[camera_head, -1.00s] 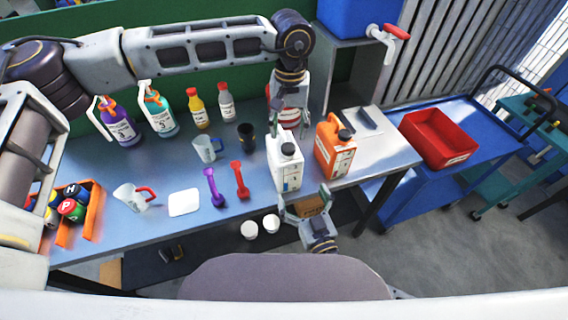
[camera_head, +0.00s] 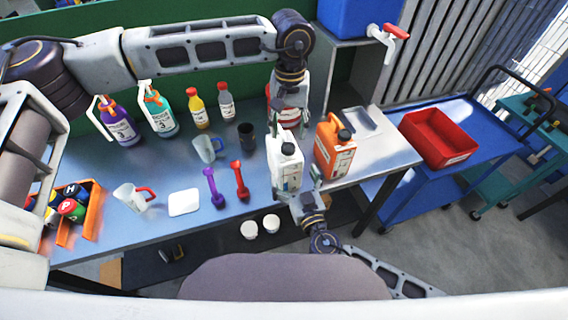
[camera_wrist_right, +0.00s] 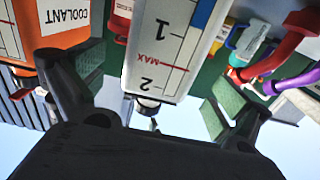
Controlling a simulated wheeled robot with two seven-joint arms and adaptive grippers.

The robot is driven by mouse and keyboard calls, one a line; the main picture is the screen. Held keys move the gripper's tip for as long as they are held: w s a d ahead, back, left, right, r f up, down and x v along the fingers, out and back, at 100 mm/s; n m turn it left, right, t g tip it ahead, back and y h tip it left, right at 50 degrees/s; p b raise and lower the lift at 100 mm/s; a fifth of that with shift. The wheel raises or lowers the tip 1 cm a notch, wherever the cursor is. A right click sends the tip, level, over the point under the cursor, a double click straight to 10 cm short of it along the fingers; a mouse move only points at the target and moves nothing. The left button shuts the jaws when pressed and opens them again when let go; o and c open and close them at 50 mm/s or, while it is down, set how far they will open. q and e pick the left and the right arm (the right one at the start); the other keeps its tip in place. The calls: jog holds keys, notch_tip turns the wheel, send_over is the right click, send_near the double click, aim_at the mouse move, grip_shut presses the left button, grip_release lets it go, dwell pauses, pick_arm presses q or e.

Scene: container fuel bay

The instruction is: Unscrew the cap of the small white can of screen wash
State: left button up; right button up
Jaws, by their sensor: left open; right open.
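The small white can (camera_head: 284,172) with a black cap (camera_head: 287,149) stands upright near the bench's front edge. My right gripper (camera_head: 298,186) is open at its front, low on the body. In the right wrist view the can (camera_wrist_right: 172,50) fills the space between the spread fingers (camera_wrist_right: 155,100), with clear gaps on both sides. My left gripper (camera_head: 287,130) is open, pointing down just behind and above the can; its fingertips are partly hidden, so I cannot tell whether they touch anything.
An orange coolant can (camera_head: 333,150) stands close to the white can's right. A red-and-white container (camera_head: 291,117) is partly hidden behind my left gripper.

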aim_at(288, 145)
jog(key=shift+x, duration=3.4)
jog(key=c, duration=2)
pick_arm(q)
jog(key=shift+w, duration=0.25)
jog(key=shift+f, duration=0.15)
jog(key=shift+a+f, duration=0.1)
jog(key=shift+f, duration=3.75)
